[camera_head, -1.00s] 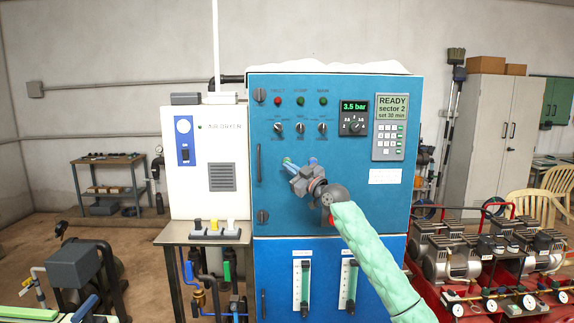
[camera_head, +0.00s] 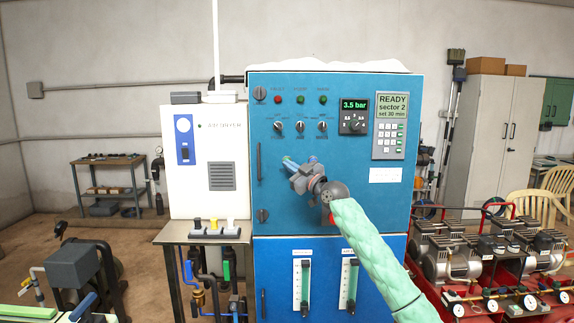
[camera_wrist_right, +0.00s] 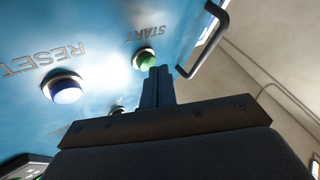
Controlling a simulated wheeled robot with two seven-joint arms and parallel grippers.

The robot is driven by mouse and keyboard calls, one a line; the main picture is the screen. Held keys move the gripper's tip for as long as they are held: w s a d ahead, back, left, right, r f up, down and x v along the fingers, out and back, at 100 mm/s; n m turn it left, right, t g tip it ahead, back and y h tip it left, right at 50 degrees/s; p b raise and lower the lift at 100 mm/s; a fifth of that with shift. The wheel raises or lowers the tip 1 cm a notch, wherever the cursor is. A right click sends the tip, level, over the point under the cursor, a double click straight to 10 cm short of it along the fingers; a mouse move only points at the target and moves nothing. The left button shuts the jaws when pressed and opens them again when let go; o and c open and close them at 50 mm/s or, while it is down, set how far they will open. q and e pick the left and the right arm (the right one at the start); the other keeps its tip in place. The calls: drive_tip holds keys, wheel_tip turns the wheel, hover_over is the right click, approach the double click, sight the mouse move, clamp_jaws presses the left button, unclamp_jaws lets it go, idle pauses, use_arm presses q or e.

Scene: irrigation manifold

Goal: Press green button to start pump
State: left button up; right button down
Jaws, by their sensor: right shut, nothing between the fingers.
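The green START button (camera_wrist_right: 144,58) protrudes from the blue panel in the right wrist view. In the head view it is largely hidden by the gripper. My right gripper (camera_wrist_right: 158,72) is shut and empty. Its fingertips point at the panel and overlap the button's lower right edge in the wrist view; I cannot tell whether they touch. In the head view the right gripper (camera_head: 291,164) is at the left part of the cabinet door. The display (camera_head: 392,106) reads READY, sector 2. My left gripper is not in view.
A blue RESET button (camera_wrist_right: 65,90) is beside the START button. A door handle (camera_wrist_right: 204,42) stands out on the other side. The blue cabinet (camera_head: 350,215) also carries switches, lamps and a gauge reading 3.5 bar (camera_head: 354,117). Red-framed compressors (camera_head: 450,258) stand at right.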

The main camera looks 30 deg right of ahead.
drive_tip(key=shift+w+d+b, duration=0.25)
drive_tip(key=shift+w+b, duration=0.05)
drive_tip(key=shift+b, duration=0.2)
idle(0.7)
drive_tip(key=shift+s+a, duration=0.45)
drive_tip(key=shift+s, duration=0.25)
idle(0.4)
drive_tip(key=s+a, duration=0.1)
drive_tip(key=s+p, duration=0.1)
drive_tip(key=s+a, duration=0.1)
drive_tip(key=s, duration=0.1)
drive_tip(key=shift+s+a, duration=0.1)
drive_tip(key=shift+a, duration=0.25)
drive_tip(key=shift+f, duration=0.1)
idle(0.7)
